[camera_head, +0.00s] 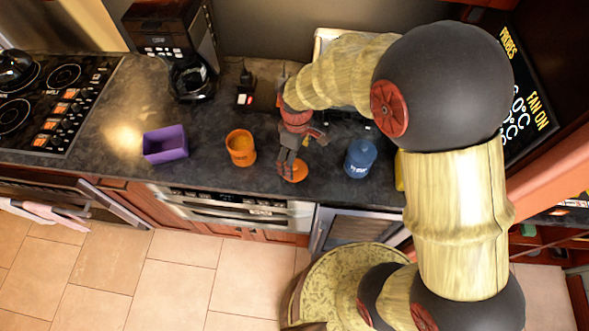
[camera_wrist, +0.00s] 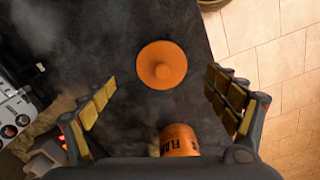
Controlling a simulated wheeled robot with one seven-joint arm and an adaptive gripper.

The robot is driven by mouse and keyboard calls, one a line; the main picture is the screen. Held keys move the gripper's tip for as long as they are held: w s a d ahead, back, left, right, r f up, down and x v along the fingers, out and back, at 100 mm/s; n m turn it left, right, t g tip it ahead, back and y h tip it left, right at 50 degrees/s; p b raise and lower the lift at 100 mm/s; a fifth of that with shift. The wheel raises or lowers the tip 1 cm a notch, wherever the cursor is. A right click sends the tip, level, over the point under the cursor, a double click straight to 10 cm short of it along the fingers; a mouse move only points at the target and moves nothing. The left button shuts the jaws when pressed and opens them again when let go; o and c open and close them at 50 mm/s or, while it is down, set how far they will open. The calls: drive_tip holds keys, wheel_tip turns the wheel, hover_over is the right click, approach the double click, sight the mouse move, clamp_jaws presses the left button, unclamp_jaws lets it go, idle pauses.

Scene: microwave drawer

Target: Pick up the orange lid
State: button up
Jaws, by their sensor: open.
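The orange lid (camera_head: 297,171) lies flat on the dark countertop, near its front edge. In the wrist view the round lid (camera_wrist: 161,65) shows whole, with a small knob in its middle. My gripper (camera_head: 289,168) is just above and beside the lid in the head view and partly covers it. In the wrist view my gripper (camera_wrist: 160,95) is open, its two fingers spread wide to either side, with nothing between the pads. The lid lies beyond the fingertips, roughly centred between them.
An orange canister (camera_head: 240,148) stands left of the lid; it also shows in the wrist view (camera_wrist: 179,140). A purple container (camera_head: 165,145) stands farther left. A blue canister (camera_head: 360,159) stands to the right. A coffee maker (camera_head: 180,50) and a stove (camera_head: 50,95) are at the left. The counter edge is close to the lid.

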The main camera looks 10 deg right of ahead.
sight(295, 166)
drive_tip(key=f, duration=0.5)
drive_tip(key=shift+a+f+b, duration=0.25)
drive_tip(key=shift+f+b, duration=0.1)
drive_tip(key=shift+c, duration=1.4)
